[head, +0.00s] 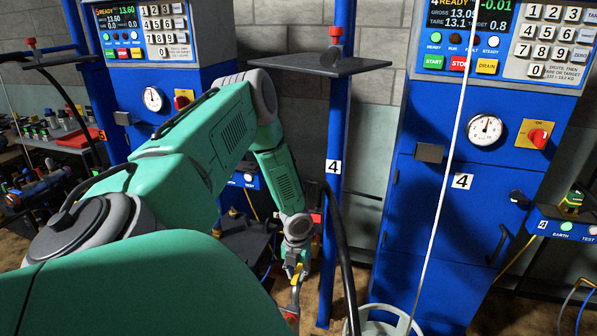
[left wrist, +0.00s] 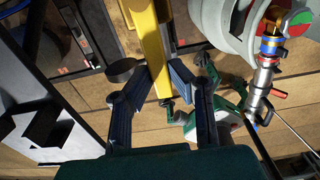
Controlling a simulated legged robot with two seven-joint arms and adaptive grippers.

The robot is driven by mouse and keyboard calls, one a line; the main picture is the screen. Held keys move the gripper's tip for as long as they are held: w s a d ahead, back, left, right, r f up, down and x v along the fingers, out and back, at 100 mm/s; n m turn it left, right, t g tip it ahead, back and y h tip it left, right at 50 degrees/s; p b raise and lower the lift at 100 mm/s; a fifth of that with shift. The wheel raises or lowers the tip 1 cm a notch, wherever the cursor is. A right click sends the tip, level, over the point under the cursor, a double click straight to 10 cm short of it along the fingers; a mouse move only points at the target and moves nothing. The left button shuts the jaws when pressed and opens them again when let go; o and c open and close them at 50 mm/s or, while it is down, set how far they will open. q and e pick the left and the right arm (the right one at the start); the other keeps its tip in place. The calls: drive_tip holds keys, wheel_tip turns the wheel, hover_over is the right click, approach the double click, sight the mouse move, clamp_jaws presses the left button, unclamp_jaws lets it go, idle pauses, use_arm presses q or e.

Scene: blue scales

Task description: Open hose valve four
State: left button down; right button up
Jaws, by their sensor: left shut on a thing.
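My left gripper (head: 297,272) is low beside the blue post marked 4, at the end of my green arm. In the left wrist view its two blue-padded fingers (left wrist: 162,88) are shut on a yellow bar-like handle (left wrist: 151,45), which runs up out of that view. A bit of yellow and a red part show by the fingertips in the head view, too small to tell apart. Which way the valve is turned is not clear. A hose coupling with blue, orange and red rings (left wrist: 266,65) shows at the right of the left wrist view. My right gripper is in neither view.
The blue scale cabinet (head: 455,215) marked 4 stands on the right, its display reading READY. The blue post (head: 337,120) carries a grey shelf and a black hose (head: 345,262) hangs beside it. A grey cylinder (head: 383,326) stands on the floor. Another blue cabinet (head: 160,75) is behind my arm.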

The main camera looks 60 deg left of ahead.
sight(296, 274)
use_arm(q)
drive_tip(key=c, duration=1.5)
unclamp_jaws()
drive_tip(key=shift+w+a+r, duration=0.1)
drive_tip(key=shift+w+a, duration=0.05)
drive_tip(key=shift+w, duration=0.05)
drive_tip(key=shift+c, duration=0.2)
drive_tip(key=shift+o, duration=0.3)
drive_tip(key=shift+s, duration=0.1)
drive_tip(key=shift+r, duration=0.45)
wheel_tip(296, 274, up, 11)
drive_tip(key=shift+f, duration=0.15)
drive_tip(key=shift+a, duration=0.15)
